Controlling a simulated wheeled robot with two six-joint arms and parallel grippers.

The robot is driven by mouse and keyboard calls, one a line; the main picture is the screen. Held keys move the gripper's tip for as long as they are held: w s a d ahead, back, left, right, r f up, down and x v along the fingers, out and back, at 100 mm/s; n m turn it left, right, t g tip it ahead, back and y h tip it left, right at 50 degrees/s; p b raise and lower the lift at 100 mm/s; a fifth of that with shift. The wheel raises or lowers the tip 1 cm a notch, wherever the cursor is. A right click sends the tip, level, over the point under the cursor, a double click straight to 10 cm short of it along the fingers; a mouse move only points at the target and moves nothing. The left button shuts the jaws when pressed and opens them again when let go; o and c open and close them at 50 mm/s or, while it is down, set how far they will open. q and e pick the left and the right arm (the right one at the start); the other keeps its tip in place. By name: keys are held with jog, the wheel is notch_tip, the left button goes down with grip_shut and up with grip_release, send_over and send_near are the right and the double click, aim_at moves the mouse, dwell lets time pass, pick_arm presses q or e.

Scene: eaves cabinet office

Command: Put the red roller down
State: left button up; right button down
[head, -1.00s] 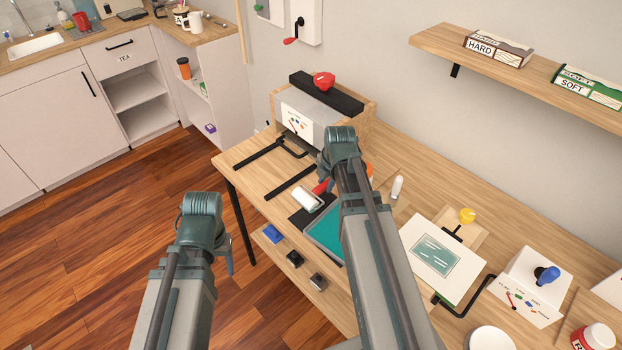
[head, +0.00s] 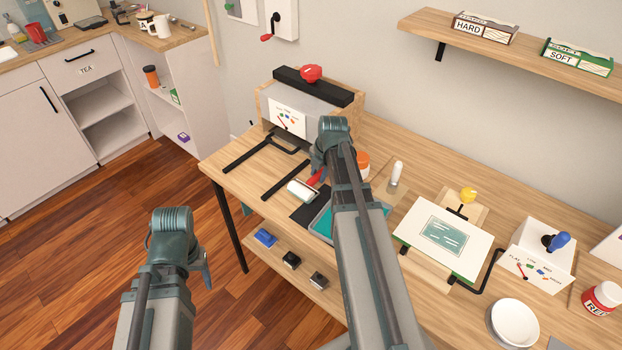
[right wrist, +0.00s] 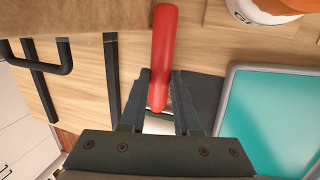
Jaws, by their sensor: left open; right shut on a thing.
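The red roller has a red handle (right wrist: 163,45) and a pale cylindrical head (head: 303,191). My right gripper (head: 318,174) is shut on the handle, whose lower end shows between the fingers in the right wrist view (right wrist: 161,88). In the head view the roller head appears over a dark mat (head: 311,211), beside a tray with teal inside (head: 319,228). I cannot tell whether the roller touches the mat. My wrist hides part of the handle in the head view. My left gripper (head: 207,272) is open and empty, left of the table over the floor.
A press with a red knob (head: 311,73) stands behind, its black rails (head: 254,153) reaching forward. An orange-and-white jar (head: 363,160) and a white-handled tool (head: 396,173) stand right of my right wrist. A printing board (head: 443,236) lies further right.

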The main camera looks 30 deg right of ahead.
jog(key=shift+s+d+r, duration=0.1)
jog(key=shift+d, duration=0.15)
jog(key=c, duration=0.6)
grip_release()
jog(key=shift+a, duration=0.1)
jog(key=p+v, duration=1.1)
jog(key=v, duration=0.1)
jog(key=shift+p, duration=0.35)
